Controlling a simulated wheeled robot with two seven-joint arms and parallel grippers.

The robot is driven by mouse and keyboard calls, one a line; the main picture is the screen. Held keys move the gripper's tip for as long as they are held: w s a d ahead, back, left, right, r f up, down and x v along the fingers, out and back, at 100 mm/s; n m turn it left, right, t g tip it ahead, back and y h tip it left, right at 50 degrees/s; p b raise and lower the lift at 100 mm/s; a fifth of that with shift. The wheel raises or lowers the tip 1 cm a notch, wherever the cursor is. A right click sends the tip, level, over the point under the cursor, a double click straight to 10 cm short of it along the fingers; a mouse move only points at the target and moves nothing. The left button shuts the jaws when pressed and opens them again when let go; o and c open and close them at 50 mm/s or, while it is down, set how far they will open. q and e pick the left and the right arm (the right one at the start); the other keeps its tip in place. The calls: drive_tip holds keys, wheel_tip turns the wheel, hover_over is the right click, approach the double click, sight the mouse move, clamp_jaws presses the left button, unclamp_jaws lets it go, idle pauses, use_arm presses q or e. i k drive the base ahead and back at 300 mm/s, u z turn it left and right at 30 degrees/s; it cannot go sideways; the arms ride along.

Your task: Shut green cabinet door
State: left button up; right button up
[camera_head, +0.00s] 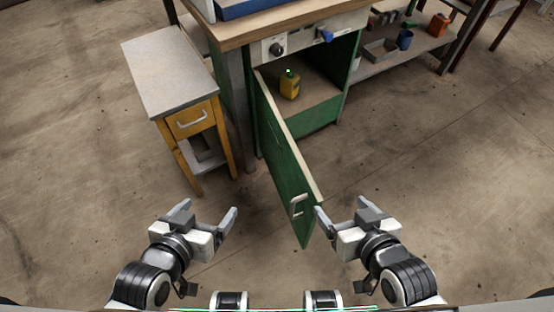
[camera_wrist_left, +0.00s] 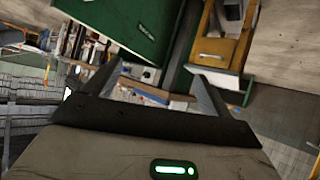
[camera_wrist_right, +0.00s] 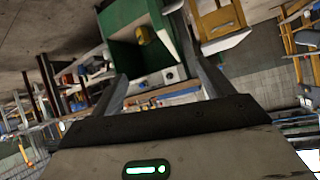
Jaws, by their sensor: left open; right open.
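The green cabinet door (camera_head: 283,160) stands wide open in the head view, swung out towards me from its left side, with a pale handle (camera_head: 297,205) near its free end. The green cabinet (camera_head: 318,121) is open, with a yellow container (camera_head: 289,84) inside. My left gripper (camera_head: 209,214) is open and empty, to the left of the door and apart from it. My right gripper (camera_head: 339,210) is open and empty, just right of the door's free end; I cannot tell whether it touches. The door also shows in the left wrist view (camera_wrist_left: 135,22).
A yellow side table (camera_head: 172,75) with a drawer stands left of the cabinet. A workbench top (camera_head: 270,24) with a knob panel lies above the cabinet. A low shelf (camera_head: 385,62) with small items is at the right. The floor in front is clear.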

sight(299, 193)
drive_tip(key=z, duration=0.55)
drive_tip(key=k, duration=0.8)
drive_tip(key=z, duration=0.7)
drive_tip(key=i, duration=0.45)
